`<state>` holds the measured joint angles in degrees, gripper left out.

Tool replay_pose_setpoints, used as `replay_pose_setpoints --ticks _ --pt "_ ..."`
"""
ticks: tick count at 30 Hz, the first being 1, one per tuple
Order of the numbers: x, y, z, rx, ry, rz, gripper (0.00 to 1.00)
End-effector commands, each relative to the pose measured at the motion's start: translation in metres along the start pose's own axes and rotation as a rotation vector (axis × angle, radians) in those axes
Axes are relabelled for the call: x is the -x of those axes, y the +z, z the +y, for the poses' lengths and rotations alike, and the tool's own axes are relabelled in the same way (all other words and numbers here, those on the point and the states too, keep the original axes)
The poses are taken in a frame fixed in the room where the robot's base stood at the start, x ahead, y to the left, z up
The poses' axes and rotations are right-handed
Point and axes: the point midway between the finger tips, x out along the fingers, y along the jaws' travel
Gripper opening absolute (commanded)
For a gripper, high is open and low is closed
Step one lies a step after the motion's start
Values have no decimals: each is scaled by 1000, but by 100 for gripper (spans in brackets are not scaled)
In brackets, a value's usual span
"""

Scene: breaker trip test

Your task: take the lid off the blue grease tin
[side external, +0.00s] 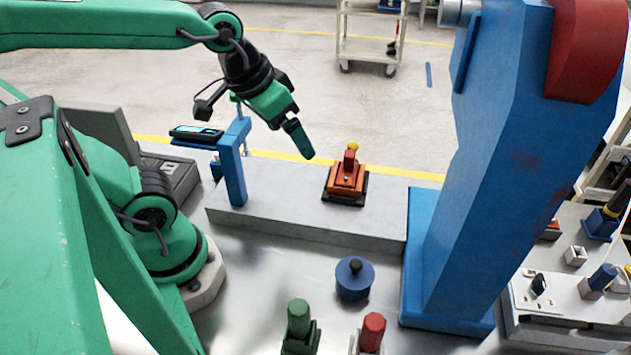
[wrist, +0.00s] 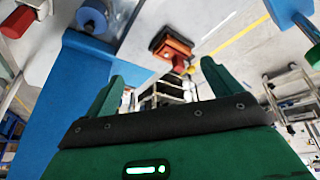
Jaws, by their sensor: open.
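The blue grease tin (side external: 354,282) stands upright on the metal table at the front middle. Its round blue lid (side external: 345,268) with a black knob is on top.
An orange block with a red lever (side external: 346,180) sits on the grey slab (side external: 285,212). A large blue column (side external: 475,190) stands right of the tin. Green (side external: 299,318) and red (side external: 372,332) handles stand in front. A blue post (side external: 232,165) stands at the left.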

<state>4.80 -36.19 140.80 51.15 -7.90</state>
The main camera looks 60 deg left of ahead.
Motion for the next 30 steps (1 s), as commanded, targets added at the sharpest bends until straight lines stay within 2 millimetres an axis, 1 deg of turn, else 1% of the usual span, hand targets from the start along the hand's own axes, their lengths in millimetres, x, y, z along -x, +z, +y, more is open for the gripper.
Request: replay_pose_setpoints --ticks 1,7,14,19,24,27,30 --pt "-6 -2 7 10 7 -25 90" --pt "-28 -10 37 83 20 -116 90" --pt "-58 -10 75 162 7 -218 90" --pt "-81 -4 105 218 -22 -289 90" --pt "-104 7 134 269 -65 -350 90" --pt "-116 14 148 295 -90 -376 90" --pt "-124 20 158 314 -110 -393 90"
